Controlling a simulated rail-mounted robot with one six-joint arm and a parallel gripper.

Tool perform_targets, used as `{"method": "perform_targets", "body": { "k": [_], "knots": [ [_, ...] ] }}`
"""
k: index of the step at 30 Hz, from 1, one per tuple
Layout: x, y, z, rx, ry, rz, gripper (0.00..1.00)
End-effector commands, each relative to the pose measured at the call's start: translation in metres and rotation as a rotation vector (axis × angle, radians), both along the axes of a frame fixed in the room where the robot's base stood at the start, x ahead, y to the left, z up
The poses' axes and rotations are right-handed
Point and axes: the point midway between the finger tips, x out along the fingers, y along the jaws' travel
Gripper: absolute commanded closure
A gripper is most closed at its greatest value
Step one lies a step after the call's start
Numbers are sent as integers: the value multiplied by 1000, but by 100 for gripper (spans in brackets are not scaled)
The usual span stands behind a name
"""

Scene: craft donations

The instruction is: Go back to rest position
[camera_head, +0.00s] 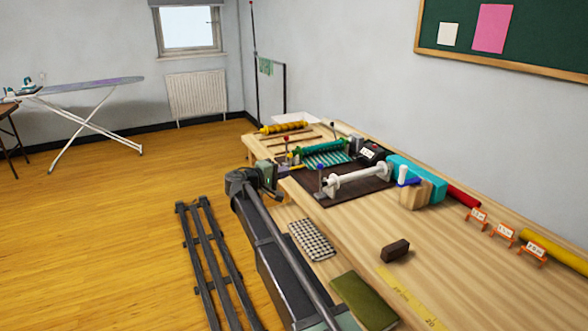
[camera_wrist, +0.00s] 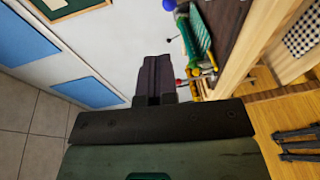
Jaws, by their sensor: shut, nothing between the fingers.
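My arm reaches along the front edge of the long wooden table (camera_head: 447,270) in the head view. My gripper (camera_head: 283,172) is at the table's edge, left of the dark mat with the white roller. In the wrist view my gripper (camera_wrist: 154,68) shows as two dark fingers closed together with nothing between them. The wrist picture is tilted, with the table edge on the right side. No held object shows in either view.
A green roller device (camera_head: 322,151), a white roller (camera_head: 357,178) and a teal block (camera_head: 425,180) stand on the table near my gripper. A dark brown block (camera_head: 395,250) lies nearer. The floor (camera_head: 120,230) to the left is open toward an ironing board (camera_head: 90,88).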

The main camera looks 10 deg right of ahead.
Motion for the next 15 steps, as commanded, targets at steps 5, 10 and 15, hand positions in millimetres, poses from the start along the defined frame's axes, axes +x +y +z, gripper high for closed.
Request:
{"method": "perform_targets", "body": {
  "k": [5,10,15],
  "knots": [
    [-1,2,0,0,0,0,100],
    [-1,2,0,0,0,-1,100],
    [-44,-1,-37,219,58,-53,100]
  ]
}}
